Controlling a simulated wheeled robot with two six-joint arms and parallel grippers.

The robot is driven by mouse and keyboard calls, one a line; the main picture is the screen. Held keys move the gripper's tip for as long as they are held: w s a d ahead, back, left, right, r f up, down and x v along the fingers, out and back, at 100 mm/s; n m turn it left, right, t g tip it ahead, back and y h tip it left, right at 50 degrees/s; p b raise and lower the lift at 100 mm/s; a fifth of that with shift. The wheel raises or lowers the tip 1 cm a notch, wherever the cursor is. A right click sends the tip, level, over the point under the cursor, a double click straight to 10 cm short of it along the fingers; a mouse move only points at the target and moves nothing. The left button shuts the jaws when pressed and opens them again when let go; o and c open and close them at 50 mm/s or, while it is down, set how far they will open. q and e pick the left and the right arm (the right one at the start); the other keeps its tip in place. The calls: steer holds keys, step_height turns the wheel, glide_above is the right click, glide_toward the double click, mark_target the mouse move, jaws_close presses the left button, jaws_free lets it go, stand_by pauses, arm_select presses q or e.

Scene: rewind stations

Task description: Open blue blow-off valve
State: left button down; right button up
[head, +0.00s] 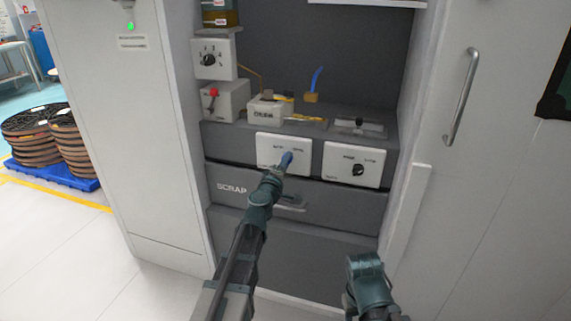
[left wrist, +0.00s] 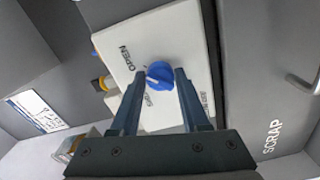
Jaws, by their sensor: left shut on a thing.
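A blue round valve knob (left wrist: 160,74) sits on a white panel (left wrist: 128,60) marked OPEN at one side, in the left wrist view. A pale mark shows on the knob; other lettering beside it is partly hidden. In the head view the panel (head: 268,142) is on the front of the grey bench, above the SCRAP drawer. My left gripper (head: 284,160) reaches the panel and covers most of the knob. In the left wrist view my left gripper's fingertips (left wrist: 164,75) are on either side of the knob, shut on it. My right gripper does not show; only part of my right arm appears.
A white panel with a black knob (head: 358,169) is to the right. The SCRAP drawer (head: 240,187) with a handle is below. A red-handled box (head: 224,100) and a dial box (head: 212,60) stand left. Cabinet sides bound the alcove on both sides.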

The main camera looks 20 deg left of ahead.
arm_select(q)
steer(key=shift+s, duration=0.1)
steer(key=shift+c, duration=2.1)
jaws_free()
